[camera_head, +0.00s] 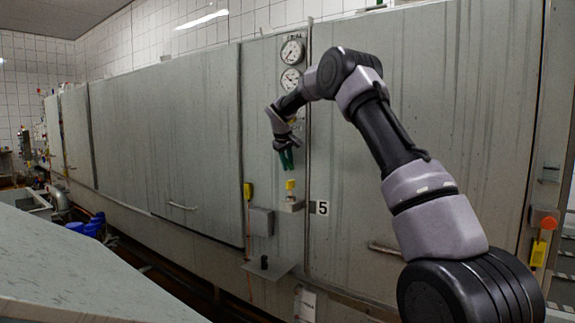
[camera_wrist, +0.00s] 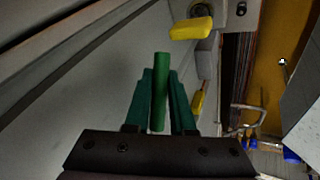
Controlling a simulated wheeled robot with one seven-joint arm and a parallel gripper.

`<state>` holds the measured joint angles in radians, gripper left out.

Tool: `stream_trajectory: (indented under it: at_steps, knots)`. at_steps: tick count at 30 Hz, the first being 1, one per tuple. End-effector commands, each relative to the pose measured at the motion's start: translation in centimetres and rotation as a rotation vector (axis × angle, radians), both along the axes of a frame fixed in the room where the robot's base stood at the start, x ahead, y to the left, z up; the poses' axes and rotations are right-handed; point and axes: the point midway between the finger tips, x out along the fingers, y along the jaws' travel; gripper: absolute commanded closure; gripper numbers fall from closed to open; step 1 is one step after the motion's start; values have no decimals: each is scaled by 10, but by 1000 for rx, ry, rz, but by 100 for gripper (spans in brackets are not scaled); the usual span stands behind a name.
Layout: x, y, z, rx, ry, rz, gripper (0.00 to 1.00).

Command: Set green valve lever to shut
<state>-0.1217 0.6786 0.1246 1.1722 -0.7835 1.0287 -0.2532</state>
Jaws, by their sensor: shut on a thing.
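The green valve lever (camera_wrist: 161,75) shows in the wrist view as a bright green bar between the two darker teal fingers of my gripper (camera_wrist: 161,98). The fingers are shut on it, and its end sticks out a little past their tips. In the head view my gripper (camera_head: 286,158) hangs in front of the grey panel, below the two round gauges. There the lever blends with the green fingers, and I cannot tell its angle. The valve body is hidden.
A yellow handle (camera_head: 291,185) sits on a small bracket just below my gripper. Another yellow handle (camera_head: 248,190) is to its left, above a grey box (camera_head: 261,221). Gauges (camera_head: 291,52) are above. A small shelf (camera_head: 267,268) juts out below. Flat cabinet doors flank the panel.

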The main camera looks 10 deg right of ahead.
Motion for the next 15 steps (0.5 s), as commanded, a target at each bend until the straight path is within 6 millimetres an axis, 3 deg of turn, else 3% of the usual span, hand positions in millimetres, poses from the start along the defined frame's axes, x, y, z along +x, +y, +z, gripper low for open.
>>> stream_trajectory:
  at_steps: [15]
  knots:
    - [11,11,-14,196,-194,0,100]
